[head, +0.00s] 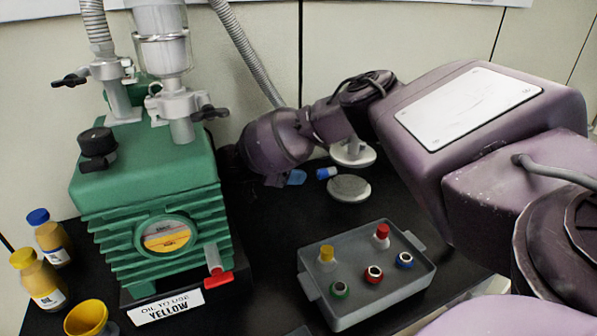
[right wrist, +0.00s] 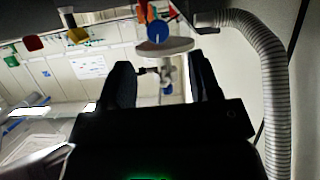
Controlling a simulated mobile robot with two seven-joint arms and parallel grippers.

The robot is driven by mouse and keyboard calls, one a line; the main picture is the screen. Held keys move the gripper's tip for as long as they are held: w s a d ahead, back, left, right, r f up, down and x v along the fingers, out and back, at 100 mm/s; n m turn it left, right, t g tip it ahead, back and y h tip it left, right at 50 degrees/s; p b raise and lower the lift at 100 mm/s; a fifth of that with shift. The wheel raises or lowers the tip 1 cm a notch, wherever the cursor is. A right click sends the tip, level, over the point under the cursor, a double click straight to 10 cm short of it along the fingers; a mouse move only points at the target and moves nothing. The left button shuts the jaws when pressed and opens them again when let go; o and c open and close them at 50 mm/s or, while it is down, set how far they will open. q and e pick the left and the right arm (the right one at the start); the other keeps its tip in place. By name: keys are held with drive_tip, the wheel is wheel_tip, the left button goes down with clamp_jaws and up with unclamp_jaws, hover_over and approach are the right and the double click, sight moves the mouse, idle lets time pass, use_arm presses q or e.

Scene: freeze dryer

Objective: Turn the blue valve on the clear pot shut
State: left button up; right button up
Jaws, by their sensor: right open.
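In the right wrist view a round blue knob (head: 326,173) (right wrist: 157,32) shows in front of a pale disc, above the gap between my fingers. In the head view a small blue and white part lies low behind the tray. I cannot tell whether these are the same thing, or how far the valve is turned. No clear pot can be made out with certainty. My left gripper is not in view.
The green pump (head: 150,180) with its clear cylinder (head: 162,54) stands at left. A grey tray (head: 350,312) with coloured caps and rings sits in front. A grey disc (head: 349,188) lies behind it. A ribbed hose (right wrist: 275,90) runs close along the right wrist view.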

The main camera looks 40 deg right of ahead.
sight(318, 173)
drive_tip(key=b+x, duration=0.1)
drive_tip(key=x, duration=0.5)
drive_tip(key=shift+s+f+b, duration=0.15)
drive_tip(key=shift+s+b, duration=0.05)
drive_tip(key=shift+b, duration=0.2)
drive_tip(key=shift+s+d, duration=0.1)
drive_tip(key=shift+d, duration=0.55)
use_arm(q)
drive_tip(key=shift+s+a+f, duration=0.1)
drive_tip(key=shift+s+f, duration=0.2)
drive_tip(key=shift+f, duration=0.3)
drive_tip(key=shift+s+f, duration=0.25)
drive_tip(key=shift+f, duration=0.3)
